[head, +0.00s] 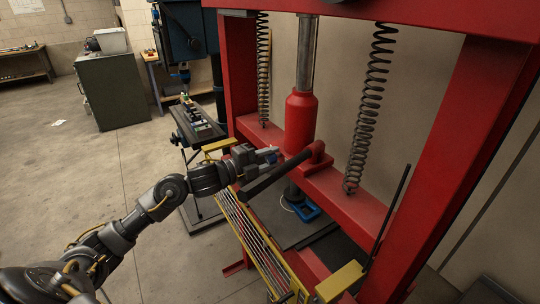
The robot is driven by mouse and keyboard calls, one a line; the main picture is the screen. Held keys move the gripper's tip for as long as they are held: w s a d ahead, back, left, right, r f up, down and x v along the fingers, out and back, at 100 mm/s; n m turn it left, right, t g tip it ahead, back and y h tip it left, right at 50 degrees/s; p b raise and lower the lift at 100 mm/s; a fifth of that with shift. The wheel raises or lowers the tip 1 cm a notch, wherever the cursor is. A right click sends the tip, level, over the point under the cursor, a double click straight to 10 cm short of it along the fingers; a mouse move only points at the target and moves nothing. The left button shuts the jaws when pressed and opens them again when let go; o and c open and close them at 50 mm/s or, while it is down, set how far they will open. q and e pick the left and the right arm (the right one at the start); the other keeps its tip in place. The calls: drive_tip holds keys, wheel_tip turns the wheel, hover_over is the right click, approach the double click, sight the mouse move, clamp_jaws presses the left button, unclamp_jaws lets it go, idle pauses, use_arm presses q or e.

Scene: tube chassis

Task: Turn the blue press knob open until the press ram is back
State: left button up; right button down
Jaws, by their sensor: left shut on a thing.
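The red press frame (460,140) fills the right half of the head view. Its red jack body (301,120) stands at the middle of the cross beam, with a bare steel rod (306,52) above it. The small blue press knob (271,156) shows at the jack's left foot, mostly hidden by my left gripper (266,155). The gripper's fingers are shut on the knob. The lower ram (293,190) is dark and partly hidden behind the handle, above a blue piece (304,211). My right gripper is not in view.
A dark pump handle (272,178) sticks out just below and right of my left gripper. A yellow-framed mesh guard (255,240) stands in front of the press. Coil springs (366,110) hang either side. Open floor (60,170) lies left.

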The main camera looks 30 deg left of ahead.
use_arm(q)
drive_tip(key=shift+d+f, duration=0.1)
drive_tip(key=shift+f, duration=0.25)
